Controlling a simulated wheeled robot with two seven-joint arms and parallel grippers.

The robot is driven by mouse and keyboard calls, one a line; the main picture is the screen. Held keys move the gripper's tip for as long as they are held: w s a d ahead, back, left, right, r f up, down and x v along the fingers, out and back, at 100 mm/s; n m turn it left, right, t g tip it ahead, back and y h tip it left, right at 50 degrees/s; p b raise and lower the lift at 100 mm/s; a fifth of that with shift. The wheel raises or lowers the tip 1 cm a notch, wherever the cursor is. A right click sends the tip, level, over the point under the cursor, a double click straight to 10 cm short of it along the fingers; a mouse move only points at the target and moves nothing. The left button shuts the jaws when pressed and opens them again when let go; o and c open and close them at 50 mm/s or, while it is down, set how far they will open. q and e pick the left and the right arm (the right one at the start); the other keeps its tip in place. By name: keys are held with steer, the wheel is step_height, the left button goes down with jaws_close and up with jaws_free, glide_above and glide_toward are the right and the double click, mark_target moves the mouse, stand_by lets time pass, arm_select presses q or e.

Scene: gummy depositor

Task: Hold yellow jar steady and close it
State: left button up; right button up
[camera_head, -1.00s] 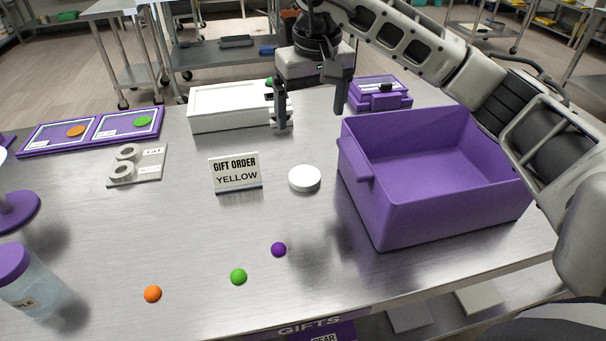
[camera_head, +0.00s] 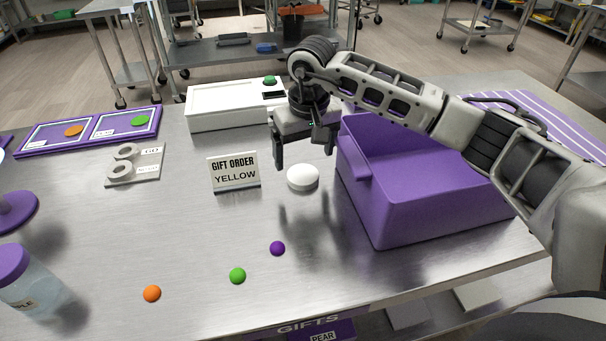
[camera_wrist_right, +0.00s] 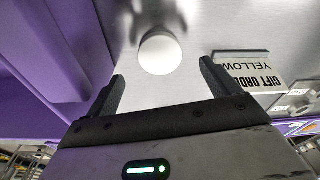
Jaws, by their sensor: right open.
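No yellow jar shows in either view. A white round lid-like disc (camera_head: 303,177) lies on the metal table, right of the sign reading "GIFT ORDER YELLOW" (camera_head: 234,172). My right gripper (camera_head: 303,156) is open and empty, pointing down above and just behind the disc. In the right wrist view the disc (camera_wrist_right: 160,54) lies ahead, between the lines of the two spread fingers (camera_wrist_right: 162,74), not gripped. A clear jar with a purple lid (camera_head: 28,283) stands at the left edge, its label partly cut off. My left gripper is out of view.
A purple bin (camera_head: 430,215) stands close right of the gripper. A white box (camera_head: 225,108) with a green button is behind. Orange (camera_head: 152,293), green (camera_head: 237,275) and purple (camera_head: 277,248) balls lie in front.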

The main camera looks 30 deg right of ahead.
mark_target(303, 174)
steer(key=f, duration=0.5)
steer(key=shift+w+f, duration=0.15)
steer(key=shift+w, duration=0.15)
steer(key=c, duration=1)
